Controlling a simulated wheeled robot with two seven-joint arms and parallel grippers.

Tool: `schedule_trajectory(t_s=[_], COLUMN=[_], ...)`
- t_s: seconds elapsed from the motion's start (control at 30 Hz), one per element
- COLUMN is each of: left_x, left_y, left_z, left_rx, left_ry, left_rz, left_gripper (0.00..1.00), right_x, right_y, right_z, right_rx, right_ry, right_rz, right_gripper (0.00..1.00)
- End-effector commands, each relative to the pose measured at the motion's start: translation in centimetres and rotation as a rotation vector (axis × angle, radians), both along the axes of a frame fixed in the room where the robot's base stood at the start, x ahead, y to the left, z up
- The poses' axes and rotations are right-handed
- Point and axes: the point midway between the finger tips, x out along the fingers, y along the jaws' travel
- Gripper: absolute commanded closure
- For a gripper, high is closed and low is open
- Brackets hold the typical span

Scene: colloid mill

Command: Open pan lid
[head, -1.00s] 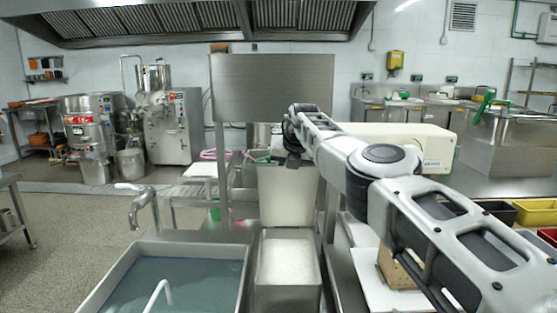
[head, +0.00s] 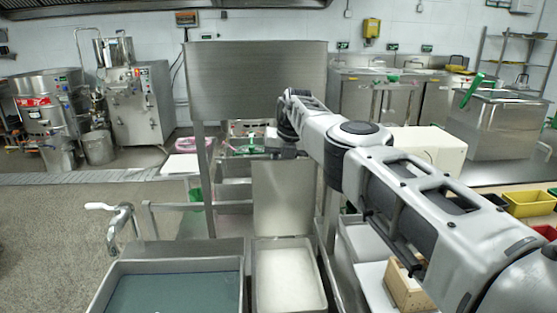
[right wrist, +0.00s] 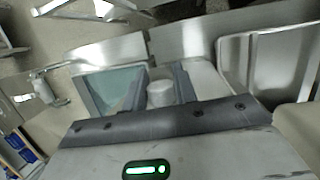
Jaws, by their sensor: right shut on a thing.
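A rectangular steel pan (head: 289,240) with white contents stands below the gripper, open at the top. My left gripper is not in view.
The steel panel (head: 256,85) stands behind. A white box (head: 430,148), a wooden block (head: 408,288) and a yellow bin (head: 528,203) are at right. The left floor is clear.

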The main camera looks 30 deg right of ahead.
Motion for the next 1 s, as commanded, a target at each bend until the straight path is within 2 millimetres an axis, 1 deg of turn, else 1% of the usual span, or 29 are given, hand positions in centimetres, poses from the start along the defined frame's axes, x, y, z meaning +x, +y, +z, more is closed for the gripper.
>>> schedule_trajectory(t_s=[0.03,0.3,0.33,0.4,0.77,0.87,1.0], left_x=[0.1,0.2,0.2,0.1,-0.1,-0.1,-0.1], left_y=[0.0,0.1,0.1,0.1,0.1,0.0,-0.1], left_z=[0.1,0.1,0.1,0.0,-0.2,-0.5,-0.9], left_rx=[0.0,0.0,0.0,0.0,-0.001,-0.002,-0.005], left_ry=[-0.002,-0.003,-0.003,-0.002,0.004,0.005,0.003], left_rz=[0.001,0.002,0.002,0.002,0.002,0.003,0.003], left_gripper=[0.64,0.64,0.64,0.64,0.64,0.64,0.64], right_x=[0.0,0.0,0.0,0.0,0.0,-0.1,-0.6], right_y=[-0.3,-0.3,-0.3,-0.2,-0.1,0.0,0.0], right_z=[0.1,0.1,0.1,0.1,0.2,0.7,2.0], right_rx=[-0.003,-0.002,-0.002,-0.002,0.0,-0.002,-0.001], right_ry=[-0.002,-0.002,-0.002,-0.002,-0.001,-0.002,-0.003], right_rz=[-0.004,-0.003,-0.003,-0.003,-0.001,-0.002,-0.003], right_gripper=[1.0,1.0,0.66,0.52,0.52,0.52,0.52])
